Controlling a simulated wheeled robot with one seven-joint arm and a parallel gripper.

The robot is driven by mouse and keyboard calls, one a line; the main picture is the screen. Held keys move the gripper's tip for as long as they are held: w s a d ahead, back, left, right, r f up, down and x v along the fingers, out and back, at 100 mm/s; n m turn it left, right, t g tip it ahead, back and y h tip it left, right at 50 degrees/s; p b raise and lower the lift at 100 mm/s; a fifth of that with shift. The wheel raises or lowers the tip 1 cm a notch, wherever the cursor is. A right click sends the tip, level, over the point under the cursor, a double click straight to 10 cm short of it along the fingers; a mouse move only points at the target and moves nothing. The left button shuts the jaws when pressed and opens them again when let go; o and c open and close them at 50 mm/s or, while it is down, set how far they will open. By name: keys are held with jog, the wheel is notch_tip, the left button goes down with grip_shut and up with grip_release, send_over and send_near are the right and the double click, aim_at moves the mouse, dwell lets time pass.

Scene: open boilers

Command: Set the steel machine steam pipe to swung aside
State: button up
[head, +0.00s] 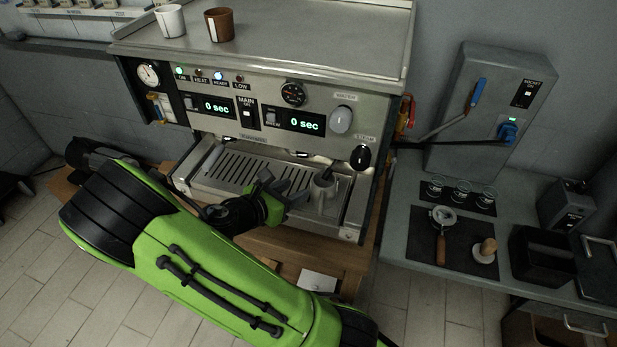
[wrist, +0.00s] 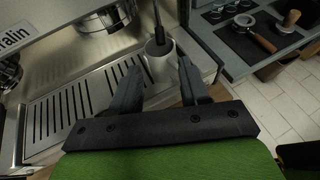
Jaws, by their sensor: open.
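The steel espresso machine (head: 265,65) stands ahead of me, its front facing me. Its steam pipe (head: 327,172) hangs at the right of the front, below the black steam knob (head: 360,157). The pipe (wrist: 157,32) runs down into a light grey pitcher (head: 322,193) standing at the right end of the drip tray. My gripper (head: 286,190) is open and empty, left of the pitcher in the head view. In the wrist view the fingers (wrist: 158,82) are spread, with the pitcher (wrist: 160,58) just beyond and between them. I see no clear contact.
The slotted drip tray (head: 235,165) lies under the group heads. A side counter (head: 400,215) on the right holds a portafilter (head: 440,228), a tamper (head: 486,250) and small glasses. A white cup (head: 170,20) and a brown cup (head: 219,24) stand on the machine.

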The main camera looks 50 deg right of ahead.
aim_at(325, 175)
jog(key=b+x, duration=0.1)
jog(key=x, duration=1.3)
jog(key=shift+w+f+b, duration=0.1)
jog(key=shift+f+b, duration=0.1)
jog(key=shift+b, duration=0.1)
grip_shut()
